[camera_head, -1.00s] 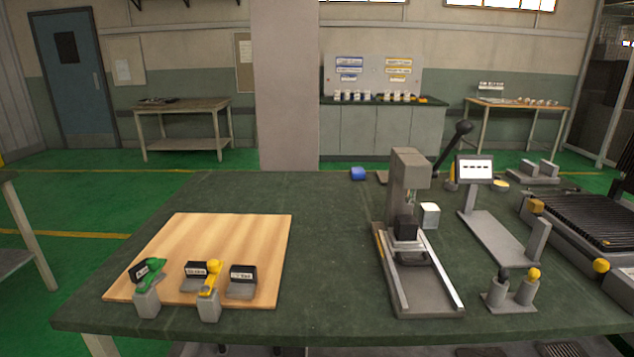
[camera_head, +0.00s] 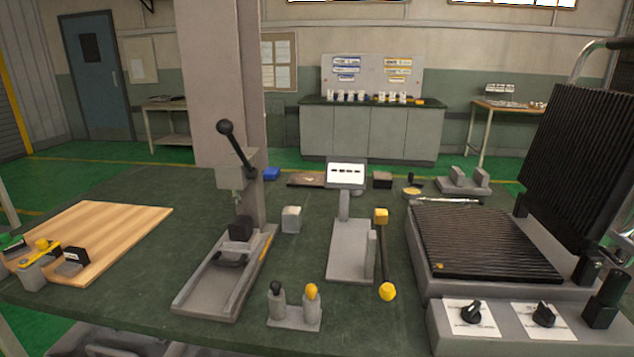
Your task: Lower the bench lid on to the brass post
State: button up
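A dark ribbed lid (camera_head: 577,160) stands raised and tilted back at the right, with a curved metal handle (camera_head: 580,58) at its top. Below it lies a dark ribbed lower plate (camera_head: 485,243) in a grey base (camera_head: 428,266). The lid is well apart from the lower plate. My gripper is not in view.
Two black knobs (camera_head: 471,312) (camera_head: 544,315) are on the base's front. A grey press (camera_head: 240,190) with a black-ball lever and a wooden board (camera_head: 100,235) are farther left on the green bench (camera_head: 150,283).

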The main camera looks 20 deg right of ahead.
aim_at(577, 172)
jog(key=k+l, duration=0.1)
jog(key=l, duration=0.35)
jog(key=k+l, duration=0.1)
jog(key=l, duration=0.35)
jog(key=k+l+u, duration=0.1)
jog(key=l, duration=0.35)
jog(key=k+l, duration=0.1)
jog(key=l, duration=0.35)
jog(key=k+l, duration=0.1)
jog(key=l, duration=0.35)
jog(key=k+l, duration=0.1)
jog(key=l, duration=1.1)
jog(key=k+u, duration=0.05)
